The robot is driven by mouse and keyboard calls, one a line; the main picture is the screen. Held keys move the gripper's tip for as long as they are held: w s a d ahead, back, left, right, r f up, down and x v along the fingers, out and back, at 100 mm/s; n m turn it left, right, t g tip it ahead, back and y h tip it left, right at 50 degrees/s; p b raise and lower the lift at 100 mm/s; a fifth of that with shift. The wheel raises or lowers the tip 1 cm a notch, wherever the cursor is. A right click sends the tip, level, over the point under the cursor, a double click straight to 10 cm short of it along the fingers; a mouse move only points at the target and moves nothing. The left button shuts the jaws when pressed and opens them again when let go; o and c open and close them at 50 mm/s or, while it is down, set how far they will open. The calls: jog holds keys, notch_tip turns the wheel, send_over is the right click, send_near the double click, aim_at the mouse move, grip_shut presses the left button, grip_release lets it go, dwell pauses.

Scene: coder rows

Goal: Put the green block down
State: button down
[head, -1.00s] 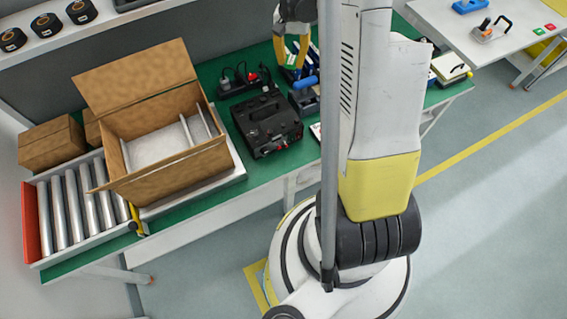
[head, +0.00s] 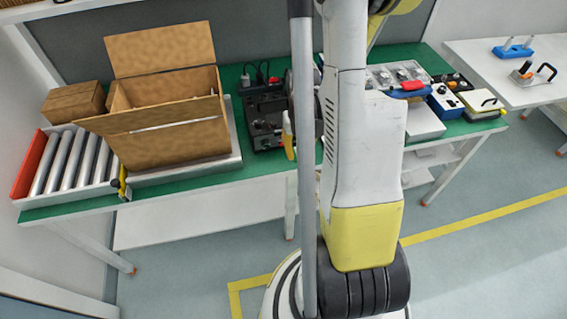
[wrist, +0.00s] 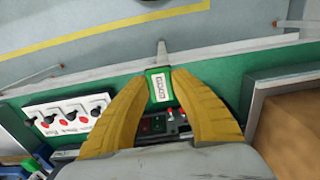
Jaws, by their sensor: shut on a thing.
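The green block (wrist: 158,88), with a pale label on its face, is between the two yellow fingers of my gripper (wrist: 159,76) in the wrist view. The fingers are shut on it. Behind it are the green bench top (wrist: 225,90) and a dark device. I cannot tell how far the block is above the bench. In the head view, part of a yellow finger of my gripper (head: 288,140) shows left of my arm, in front of the black device (head: 262,130). The block cannot be made out there.
An open cardboard box (head: 160,130) and a roller conveyor (head: 70,165) are on the left of the bench. A white panel with black knobs (wrist: 66,118) is left in the wrist view. Trays and devices crowd the bench's right part. Another white table (head: 500,65) is at the right.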

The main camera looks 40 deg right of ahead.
jog(key=b, duration=0.1)
send_over(285, 162)
notch_tip(285, 162, down, 3)
jog(key=shift+f, duration=0.15)
jog(key=shift+f+b, duration=1.15)
jog(key=shift+f, duration=0.8)
jog(key=shift+f, duration=0.15)
jog(key=c, duration=1.2)
grip_release()
